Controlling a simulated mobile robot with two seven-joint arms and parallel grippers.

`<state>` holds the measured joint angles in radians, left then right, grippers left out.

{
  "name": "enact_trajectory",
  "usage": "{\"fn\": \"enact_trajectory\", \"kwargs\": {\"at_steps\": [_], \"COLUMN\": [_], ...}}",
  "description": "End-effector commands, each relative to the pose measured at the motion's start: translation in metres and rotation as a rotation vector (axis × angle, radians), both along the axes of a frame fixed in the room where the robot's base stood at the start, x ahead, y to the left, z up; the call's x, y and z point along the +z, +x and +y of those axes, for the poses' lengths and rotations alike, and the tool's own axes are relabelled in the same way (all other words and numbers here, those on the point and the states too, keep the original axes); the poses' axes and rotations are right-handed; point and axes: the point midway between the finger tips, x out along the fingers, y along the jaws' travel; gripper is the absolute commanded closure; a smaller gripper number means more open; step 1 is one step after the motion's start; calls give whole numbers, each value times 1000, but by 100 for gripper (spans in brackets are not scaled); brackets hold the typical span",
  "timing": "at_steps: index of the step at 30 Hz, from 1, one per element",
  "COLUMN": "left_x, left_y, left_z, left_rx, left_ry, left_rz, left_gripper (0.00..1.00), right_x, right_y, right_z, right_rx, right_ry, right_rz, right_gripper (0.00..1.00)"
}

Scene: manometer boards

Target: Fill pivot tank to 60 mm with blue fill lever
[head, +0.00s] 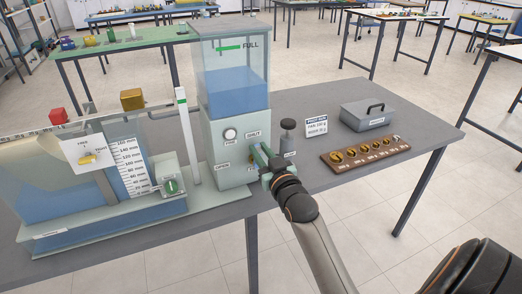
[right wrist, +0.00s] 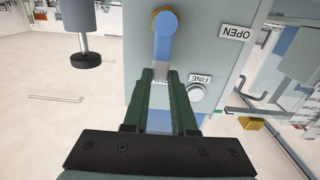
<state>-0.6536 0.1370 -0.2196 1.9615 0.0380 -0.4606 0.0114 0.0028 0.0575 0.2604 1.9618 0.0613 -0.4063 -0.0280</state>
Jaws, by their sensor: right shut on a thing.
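The pivot tank (head: 40,185) stands at the left of the bench with blue water in it. Its millimetre scale (head: 127,167) is on the front; I cannot read the level surely. The supply tank (head: 232,95) holds blue water below its FULL mark, above a pale green cabinet (head: 232,165) with SHUT and OPEN labels. The blue fill lever (right wrist: 164,45) is on the cabinet's side, pointing towards my right gripper in the right wrist view. My left gripper is not in view.
A white FINE knob (head: 230,134) is on the cabinet, near the gripper. A green drain knob (head: 171,186) is beside the scale.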

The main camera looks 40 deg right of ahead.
Motion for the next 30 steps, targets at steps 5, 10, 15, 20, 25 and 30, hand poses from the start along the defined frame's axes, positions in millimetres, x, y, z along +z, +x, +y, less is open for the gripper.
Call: {"fn": "enact_trajectory", "kwargs": {"at_steps": [5,10,15,20,25,30], "left_x": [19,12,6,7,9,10], "left_y": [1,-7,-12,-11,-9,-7], "left_z": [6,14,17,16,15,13], "left_rx": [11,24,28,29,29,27], "left_ry": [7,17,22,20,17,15], "left_rz": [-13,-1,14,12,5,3], "left_gripper": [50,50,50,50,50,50], "right_x": [1,-2,-3,-3,-2,-2], "right_y": [2,3,3,3,3,3], "right_z": [9,13,13,13,13,13], "right_rx": [2,1,1,1,1,1], "right_ry": [-142,-216,-216,-215,-214,-214], "right_rz": [42,56,55,55,54,54], "right_gripper": [100,100,100,65,46,45]}}
